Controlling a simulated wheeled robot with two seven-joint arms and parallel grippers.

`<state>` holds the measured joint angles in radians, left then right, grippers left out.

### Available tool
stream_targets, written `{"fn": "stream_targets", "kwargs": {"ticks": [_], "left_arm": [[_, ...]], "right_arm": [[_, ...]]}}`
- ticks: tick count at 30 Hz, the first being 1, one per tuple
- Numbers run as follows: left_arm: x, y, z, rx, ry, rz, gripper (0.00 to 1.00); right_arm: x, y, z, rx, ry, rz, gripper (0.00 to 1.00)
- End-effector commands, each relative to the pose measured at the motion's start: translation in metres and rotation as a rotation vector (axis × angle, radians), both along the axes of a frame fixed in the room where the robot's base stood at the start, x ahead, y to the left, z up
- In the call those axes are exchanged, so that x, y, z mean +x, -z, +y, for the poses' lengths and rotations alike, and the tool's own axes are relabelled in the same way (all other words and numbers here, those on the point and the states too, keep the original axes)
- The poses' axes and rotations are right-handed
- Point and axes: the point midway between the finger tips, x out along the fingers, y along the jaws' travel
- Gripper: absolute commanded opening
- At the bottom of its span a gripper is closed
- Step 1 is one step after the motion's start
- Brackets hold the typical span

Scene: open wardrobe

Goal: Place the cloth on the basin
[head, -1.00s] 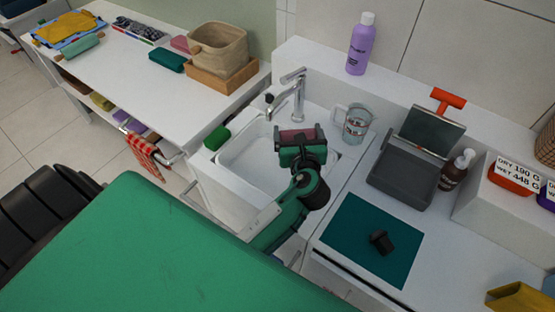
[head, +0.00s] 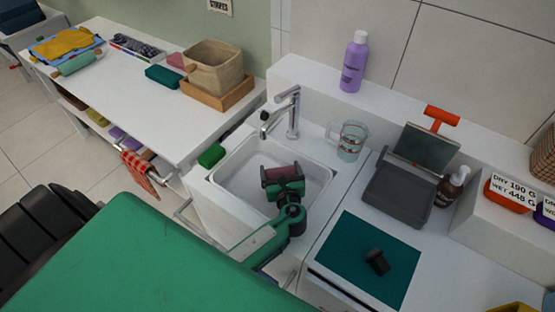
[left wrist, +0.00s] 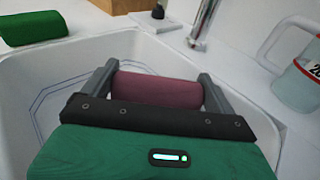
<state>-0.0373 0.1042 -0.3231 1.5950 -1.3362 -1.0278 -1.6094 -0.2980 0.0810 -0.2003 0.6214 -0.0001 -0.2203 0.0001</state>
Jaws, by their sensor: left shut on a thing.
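My left gripper (head: 281,176) is over the white basin (head: 232,186) in the head view. It is shut on a rolled maroon cloth (left wrist: 155,89), which lies between its two fingers in the left wrist view. The cloth also shows as a small strip in the head view (head: 281,171). The basin's wall (left wrist: 35,75) surrounds the cloth in the left wrist view. I cannot tell whether the cloth touches the basin floor. My right gripper is not in view.
A faucet (head: 291,112) stands behind the basin. A green cloth or sponge (head: 211,155) lies on the left rim. A clear mug (head: 350,141) stands at right. A teal mat (head: 355,250) with a black object (head: 377,262) lies at lower right.

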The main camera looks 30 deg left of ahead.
Motion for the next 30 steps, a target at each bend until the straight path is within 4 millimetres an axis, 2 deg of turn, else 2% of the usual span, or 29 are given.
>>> {"fn": "stream_targets", "kwargs": {"ticks": [5, 11, 15, 26, 27, 28, 30], "left_arm": [[0.012, -0.002, 0.010, 0.000, -0.001, -0.001, 0.50], [0.039, -0.003, 0.033, 0.002, -0.002, -0.001, 0.50], [0.037, 0.010, 0.031, 0.000, -0.001, 0.001, 0.50], [0.036, 0.015, 0.031, 0.000, -0.001, 0.000, 0.50], [0.036, 0.016, 0.031, 0.001, -0.001, 0.001, 0.92], [0.036, 0.015, 0.031, 0.000, -0.001, 0.000, 0.98], [0.036, 0.015, 0.031, 0.000, -0.001, 0.000, 1.00]], "right_arm": [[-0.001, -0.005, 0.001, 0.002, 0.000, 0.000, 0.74], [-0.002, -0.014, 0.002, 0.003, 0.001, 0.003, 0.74], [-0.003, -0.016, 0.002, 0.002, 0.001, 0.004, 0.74], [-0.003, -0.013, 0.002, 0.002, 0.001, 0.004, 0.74], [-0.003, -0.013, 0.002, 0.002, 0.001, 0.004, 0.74], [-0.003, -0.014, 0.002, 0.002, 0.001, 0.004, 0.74], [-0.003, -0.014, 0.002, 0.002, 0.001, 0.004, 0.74]]}}
